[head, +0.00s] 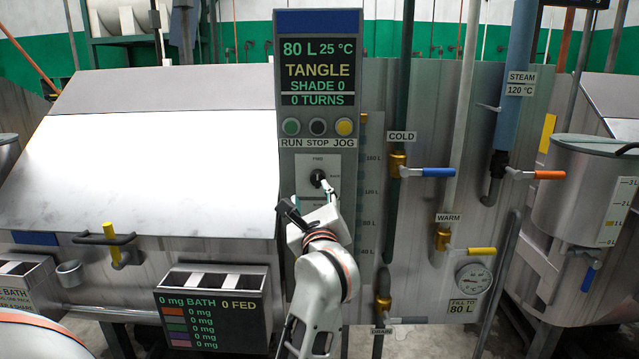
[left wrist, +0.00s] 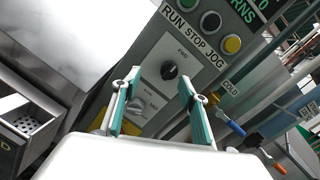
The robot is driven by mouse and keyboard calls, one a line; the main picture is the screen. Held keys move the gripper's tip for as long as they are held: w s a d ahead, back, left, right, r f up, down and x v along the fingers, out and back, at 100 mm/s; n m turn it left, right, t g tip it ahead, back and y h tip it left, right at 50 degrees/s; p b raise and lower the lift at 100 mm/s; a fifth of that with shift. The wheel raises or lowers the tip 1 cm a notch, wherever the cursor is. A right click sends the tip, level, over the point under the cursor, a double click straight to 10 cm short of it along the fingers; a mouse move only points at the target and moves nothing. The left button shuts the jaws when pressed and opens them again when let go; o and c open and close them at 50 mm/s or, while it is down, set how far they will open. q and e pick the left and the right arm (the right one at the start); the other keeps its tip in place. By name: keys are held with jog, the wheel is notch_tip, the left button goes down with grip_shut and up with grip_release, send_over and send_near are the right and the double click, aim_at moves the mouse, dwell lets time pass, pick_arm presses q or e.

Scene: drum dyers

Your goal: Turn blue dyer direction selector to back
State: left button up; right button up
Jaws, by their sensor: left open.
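The direction selector is a black round knob (head: 318,178) on a light plate below the RUN, STOP and JOG buttons of the blue-topped control panel (head: 318,20). FWD is printed above it; a small label at its right is hard to read. The knob also shows in the left wrist view (left wrist: 169,71), just beyond and between the fingertips. My left gripper (head: 308,200) is open and empty, its fingers spread below and around the knob, apparently not touching it. It also shows in the left wrist view (left wrist: 159,80). Which way the knob points is unclear. My right gripper is out of view.
A second control sits lower on the plate (left wrist: 146,100). Right of the panel are a blue-handled COLD valve (head: 425,172), a yellow WARM valve (head: 470,250) and an orange-handled STEAM valve (head: 540,174). A dosing box (head: 212,310) stands lower left.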

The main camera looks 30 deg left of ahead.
aim_at(319, 183)
pick_arm(q)
jog(key=shift+n+h, duration=0.6)
jog(key=shift+h, duration=0.1)
jog(key=w+a, duration=0.1)
jog(key=w, duration=0.1)
jog(key=w+a, duration=0.1)
jog(key=w, duration=0.2)
jog(key=w+a+p, duration=0.1)
jog(key=w, duration=0.1)
jog(key=shift+w+r, duration=0.3)
jog(key=shift+w, duration=0.05)
jog(key=c, duration=1.1)
